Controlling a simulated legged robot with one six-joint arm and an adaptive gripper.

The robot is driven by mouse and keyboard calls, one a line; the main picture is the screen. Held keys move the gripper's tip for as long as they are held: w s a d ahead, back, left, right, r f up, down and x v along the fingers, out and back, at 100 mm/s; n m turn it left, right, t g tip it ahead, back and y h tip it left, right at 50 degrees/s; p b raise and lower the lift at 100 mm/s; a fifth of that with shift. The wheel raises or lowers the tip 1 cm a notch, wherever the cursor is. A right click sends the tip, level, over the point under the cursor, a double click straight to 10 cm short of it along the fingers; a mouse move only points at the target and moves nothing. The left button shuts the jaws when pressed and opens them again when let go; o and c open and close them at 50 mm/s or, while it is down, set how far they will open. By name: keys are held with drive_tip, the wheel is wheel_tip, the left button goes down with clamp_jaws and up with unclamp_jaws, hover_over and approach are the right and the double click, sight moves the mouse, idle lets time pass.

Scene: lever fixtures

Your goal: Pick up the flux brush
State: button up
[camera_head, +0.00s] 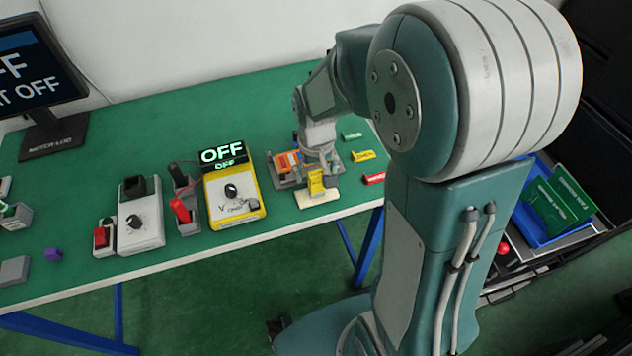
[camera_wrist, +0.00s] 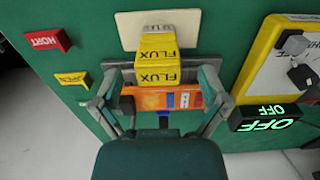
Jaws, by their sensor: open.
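The flux brush is a yellow block marked FLUX (camera_wrist: 157,62) with a grey end, in the middle of the wrist view. It also shows in the head view (camera_head: 316,184), below my gripper and partly at the cream pad (camera_head: 313,199). My gripper (camera_wrist: 161,72) is open, with one finger on each side of the yellow block and visible gaps between. In the head view my gripper (camera_head: 321,160) hangs over the table's front part, close to the block. I cannot tell whether any finger touches it.
An orange item (camera_wrist: 150,101) lies in a grey holder right beside the block. The yellow-framed OFF box (camera_head: 233,196) stands close on the left in the head view. Red (camera_head: 374,179), yellow (camera_head: 363,156) and green (camera_head: 351,136) labels lie to the right on the green table.

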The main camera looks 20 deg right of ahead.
sight(315, 187)
wheel_tip(315, 187, down, 3)
drive_tip(key=shift+s+a+r, duration=0.1)
drive_tip(key=shift+s+r, duration=0.05)
drive_tip(key=shift+r, duration=0.05)
drive_tip(key=shift+f, duration=0.3)
drive_tip(key=c, duration=1.2)
drive_tip(key=shift+o, duration=0.2)
drive_tip(key=shift+r, duration=0.1)
